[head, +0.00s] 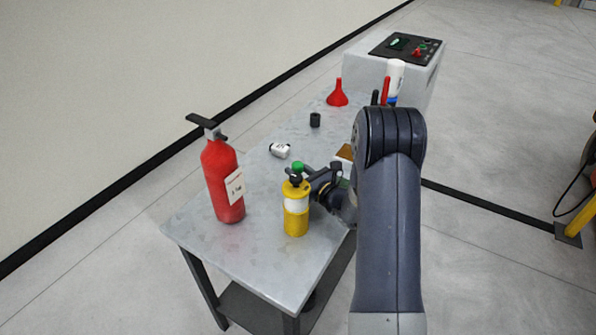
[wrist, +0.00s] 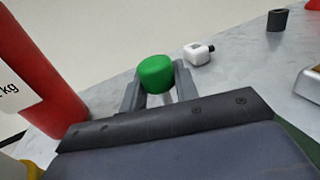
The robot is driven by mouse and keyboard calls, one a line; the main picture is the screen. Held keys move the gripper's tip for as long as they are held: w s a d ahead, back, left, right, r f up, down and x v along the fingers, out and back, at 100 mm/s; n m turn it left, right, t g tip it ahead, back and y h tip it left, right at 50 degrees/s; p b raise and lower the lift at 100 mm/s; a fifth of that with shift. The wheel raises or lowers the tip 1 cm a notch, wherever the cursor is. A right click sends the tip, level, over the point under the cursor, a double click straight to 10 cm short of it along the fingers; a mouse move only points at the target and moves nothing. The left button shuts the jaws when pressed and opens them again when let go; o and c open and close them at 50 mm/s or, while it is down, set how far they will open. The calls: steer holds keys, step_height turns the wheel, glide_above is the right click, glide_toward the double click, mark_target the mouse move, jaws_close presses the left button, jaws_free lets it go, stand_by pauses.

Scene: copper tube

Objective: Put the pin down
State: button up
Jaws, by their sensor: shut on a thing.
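The pin has a round green head (head: 298,167), which shows at my gripper (head: 302,175) just above and behind the yellow canister's top in the head view. In the wrist view the green head (wrist: 156,74) sits between the two grey fingers of my gripper (wrist: 158,84), with a bit of pale shaft below it. My gripper is shut on the pin. The pin's lower end is hidden by the gripper body, so I cannot tell whether it touches the table (head: 262,255).
A yellow canister (head: 296,222) stands close in front of my gripper. A red extinguisher (head: 222,185) stands at the left. The table's front left is bare.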

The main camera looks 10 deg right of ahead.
steer(key=shift+r, duration=0.1)
steer(key=shift+f+b, duration=0.25)
steer(key=shift+b, duration=0.05)
steer(key=o, duration=1)
steer(key=shift+r, duration=0.1)
steer(key=shift+r, duration=0.15)
steer(key=v, duration=1.2)
